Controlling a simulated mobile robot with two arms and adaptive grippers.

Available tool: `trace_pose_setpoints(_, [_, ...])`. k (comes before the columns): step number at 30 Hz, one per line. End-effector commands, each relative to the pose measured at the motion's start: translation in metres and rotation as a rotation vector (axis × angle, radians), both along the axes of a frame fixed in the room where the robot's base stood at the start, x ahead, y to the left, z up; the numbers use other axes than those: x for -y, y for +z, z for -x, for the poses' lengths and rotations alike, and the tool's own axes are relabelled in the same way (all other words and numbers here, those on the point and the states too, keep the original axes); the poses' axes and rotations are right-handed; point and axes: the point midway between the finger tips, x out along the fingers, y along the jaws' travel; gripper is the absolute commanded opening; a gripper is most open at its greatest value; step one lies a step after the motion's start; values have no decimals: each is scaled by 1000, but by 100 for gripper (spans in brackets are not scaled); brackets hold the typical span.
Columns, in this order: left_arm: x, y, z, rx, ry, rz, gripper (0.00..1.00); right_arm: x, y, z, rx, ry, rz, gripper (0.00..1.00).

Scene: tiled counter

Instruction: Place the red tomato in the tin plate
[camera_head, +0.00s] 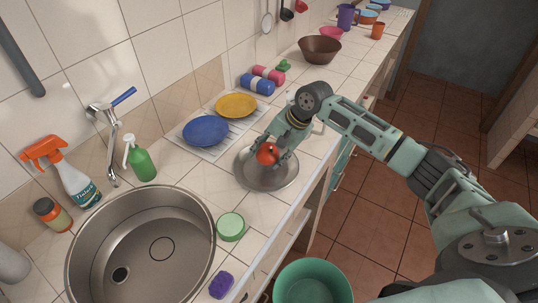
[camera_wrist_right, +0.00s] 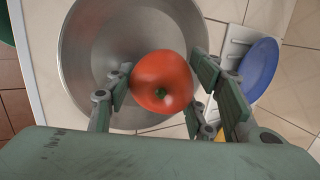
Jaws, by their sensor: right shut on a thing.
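The red tomato (camera_head: 267,154) is between the fingers of my right gripper (camera_head: 275,150), which is shut on it. In the right wrist view the tomato (camera_wrist_right: 161,80) sits between the two finger pads of the gripper (camera_wrist_right: 163,88). The tin plate (camera_head: 283,178) is a round grey metal dish on the counter, under the gripper and tomato. In the right wrist view the plate (camera_wrist_right: 88,50) lies behind the tomato. I cannot tell whether the tomato touches the plate. My left gripper is not in view.
A blue plate (camera_head: 205,130) and a yellow plate (camera_head: 237,105) lie on a rack behind the tin plate. A green bin (camera_head: 313,283) stands below the counter edge.

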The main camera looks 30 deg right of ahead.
Motion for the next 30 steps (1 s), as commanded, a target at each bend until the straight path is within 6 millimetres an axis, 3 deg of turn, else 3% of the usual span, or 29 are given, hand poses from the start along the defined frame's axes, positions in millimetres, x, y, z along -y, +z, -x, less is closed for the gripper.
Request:
trace_pose_setpoints(5, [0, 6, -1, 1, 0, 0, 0, 0, -16, 0, 2, 1, -1, 19])
trace_pose_setpoints(27, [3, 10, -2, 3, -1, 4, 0, -1, -34, 3, -8, 3, 1, 19])
trace_pose_setpoints(28, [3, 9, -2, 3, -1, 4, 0, -1, -35, 4, -11, 3, 1, 51])
trace_pose_setpoints(30, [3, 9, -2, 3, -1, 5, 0, -1, -36, 4, -12, 3, 2, 57])
